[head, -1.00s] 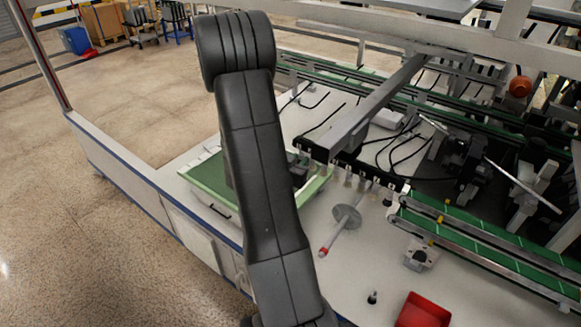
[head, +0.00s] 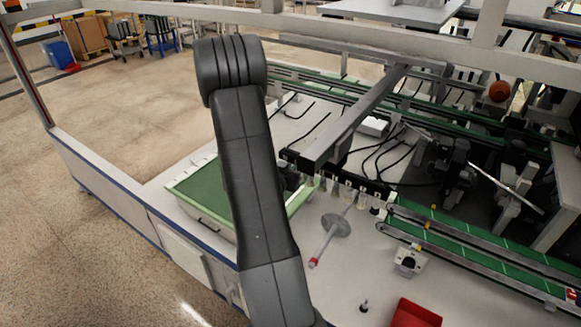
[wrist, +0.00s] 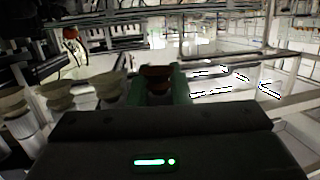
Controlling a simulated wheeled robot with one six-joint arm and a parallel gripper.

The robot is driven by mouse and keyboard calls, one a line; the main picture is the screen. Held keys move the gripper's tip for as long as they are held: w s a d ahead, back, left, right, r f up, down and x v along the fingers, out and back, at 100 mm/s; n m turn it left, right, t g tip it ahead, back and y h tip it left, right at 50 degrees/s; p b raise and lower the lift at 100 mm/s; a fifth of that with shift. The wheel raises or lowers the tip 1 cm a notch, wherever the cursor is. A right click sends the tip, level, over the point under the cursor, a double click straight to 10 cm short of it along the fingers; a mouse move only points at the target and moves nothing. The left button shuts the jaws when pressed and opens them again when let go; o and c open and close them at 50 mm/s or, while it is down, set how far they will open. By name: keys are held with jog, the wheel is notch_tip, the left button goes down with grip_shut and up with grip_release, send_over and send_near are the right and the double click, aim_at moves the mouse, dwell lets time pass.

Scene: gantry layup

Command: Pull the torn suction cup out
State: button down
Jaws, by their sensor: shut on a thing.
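In the wrist view a dark reddish-brown suction cup (wrist: 155,76) sits between the two green-edged fingers of my gripper (wrist: 157,88). The jaws are shut on it. Its lower part is hidden behind the gripper body, so I cannot tell whether it is still seated. Several pale beige cups (wrist: 110,85) stand in a row to its left. In the head view the cup row (head: 348,193) hangs below the gantry bar (head: 350,125). My arm hides most of the gripper and the held cup there. A tear is not clear to see.
A grey disc on a red-tipped rod (head: 335,226) lies on the white table, with a small dark fitting (head: 364,306) and a red bin (head: 416,314) nearer the front. Green conveyors (head: 470,240) run along the right.

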jog(key=shift+f+b, duration=1.75)
jog(key=shift+b, duration=0.15)
jog(key=shift+f+b, duration=1.7)
jog(key=shift+b, duration=0.1)
